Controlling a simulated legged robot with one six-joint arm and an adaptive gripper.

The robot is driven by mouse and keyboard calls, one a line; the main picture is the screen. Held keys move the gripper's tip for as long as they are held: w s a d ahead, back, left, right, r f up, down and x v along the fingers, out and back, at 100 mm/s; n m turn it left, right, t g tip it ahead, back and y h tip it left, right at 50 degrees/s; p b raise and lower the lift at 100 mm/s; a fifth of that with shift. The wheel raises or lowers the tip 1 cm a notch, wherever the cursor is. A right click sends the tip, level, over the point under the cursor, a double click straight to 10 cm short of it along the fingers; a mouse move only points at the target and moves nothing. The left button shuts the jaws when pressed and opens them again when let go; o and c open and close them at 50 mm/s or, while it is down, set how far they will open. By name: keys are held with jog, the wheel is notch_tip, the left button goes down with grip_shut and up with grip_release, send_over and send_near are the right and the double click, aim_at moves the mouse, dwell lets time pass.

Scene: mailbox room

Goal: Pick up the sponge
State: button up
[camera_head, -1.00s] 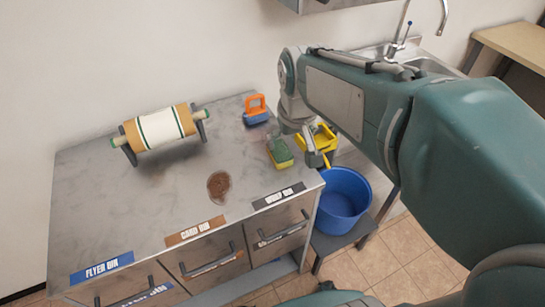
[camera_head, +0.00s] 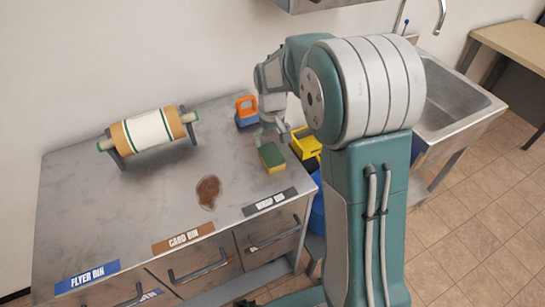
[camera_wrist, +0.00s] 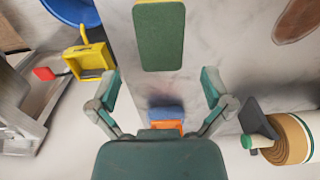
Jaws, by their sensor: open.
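The sponge (camera_head: 271,158), green on top with a yellow edge, lies flat on the grey metal counter (camera_head: 130,210), behind the wrap bin label. In the wrist view the sponge (camera_wrist: 160,38) shows its green face at the upper middle, beyond my fingertips. My gripper (camera_head: 271,135) is above the counter just behind the sponge. In the wrist view my gripper (camera_wrist: 161,85) has its fingers spread wide with nothing between them. The fingers are apart from the sponge. My arm hides part of the counter's right side in the head view.
A blue block with an orange handle (camera_head: 245,111) stands behind my gripper. A yellow container (camera_head: 306,143) is right of the sponge, with a blue bucket (camera_head: 317,213) below. A paper roll (camera_head: 150,131) is at left.

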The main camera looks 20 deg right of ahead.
aim_at(272, 155)
jog(key=f, duration=0.2)
jog(key=shift+a+f, duration=0.3)
jog(key=shift+f, duration=0.1)
jog(key=f, duration=0.4)
jog(key=shift+d+f, duration=0.35)
jog(key=shift+a, duration=0.1)
jog(key=c, duration=0.5)
